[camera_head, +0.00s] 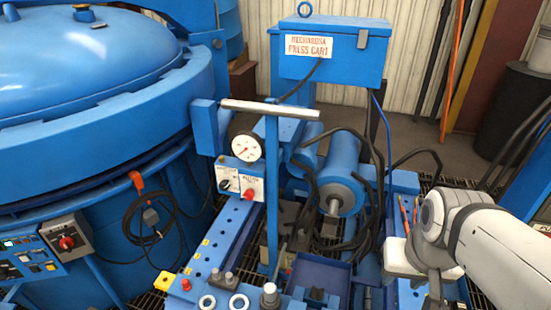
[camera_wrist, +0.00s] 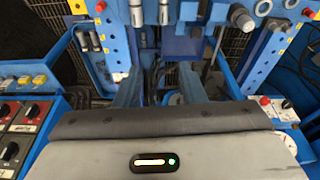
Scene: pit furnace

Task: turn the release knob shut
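A small white panel (camera_head: 240,180) on the press cart, below a round dial gauge (camera_head: 243,147), carries a red knob (camera_head: 250,194) and a black knob (camera_head: 224,184). Its lettering is too small to read surely, so I cannot tell which is the release knob or how far it is turned. The wrist view shows a red knob (camera_wrist: 265,101) and a black knob (camera_wrist: 287,104) on a white panel at the right edge. My gripper (camera_wrist: 160,82) has its two fingers spread apart with nothing seen between them, well away from the panel. In the head view, my arm is at the lower right.
A blue T-handled post (camera_head: 272,185) stands just right of the panel. Hoses, a cylinder (camera_head: 340,170) and a blue tray (camera_head: 318,280) fill the cart's middle. The large blue furnace (camera_head: 90,110) is at left, with a control box (camera_head: 66,241) bearing another red knob.

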